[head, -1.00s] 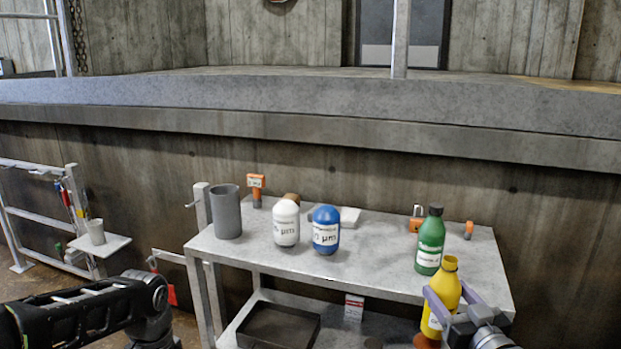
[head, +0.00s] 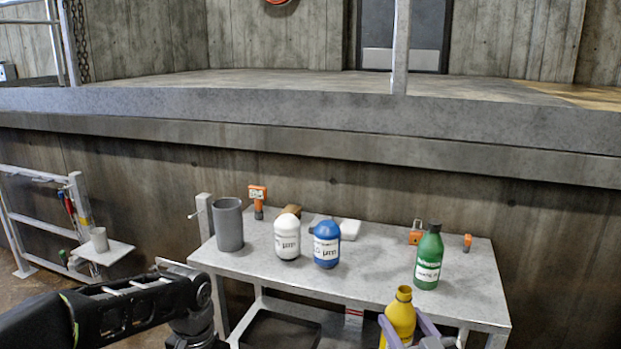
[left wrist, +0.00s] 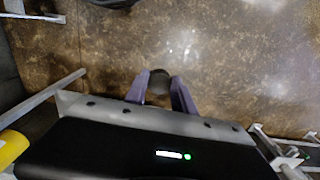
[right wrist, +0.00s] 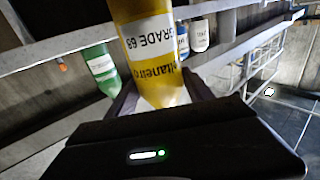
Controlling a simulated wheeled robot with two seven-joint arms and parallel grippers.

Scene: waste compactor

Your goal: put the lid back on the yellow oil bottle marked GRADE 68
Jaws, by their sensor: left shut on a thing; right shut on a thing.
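The yellow oil bottle (head: 400,318) is upright in the head view, its neck open at the top, in front of the bench. My right gripper (head: 408,335) is shut around it. In the right wrist view the bottle (right wrist: 148,50) shows its GRADE 68 label between the fingers. My left gripper (left wrist: 157,92) is shut on a small dark round lid (left wrist: 158,82), with floor behind it. The left gripper's fingers are out of sight in the head view, where only my left arm shows.
A grey bench (head: 365,275) holds a green bottle (head: 429,258), a white bottle (head: 287,238), a blue bottle (head: 326,245) and a grey cylinder (head: 228,225). A dark tray (head: 280,330) sits on the lower shelf. A yellow object (left wrist: 12,148) shows at the left wrist view's edge.

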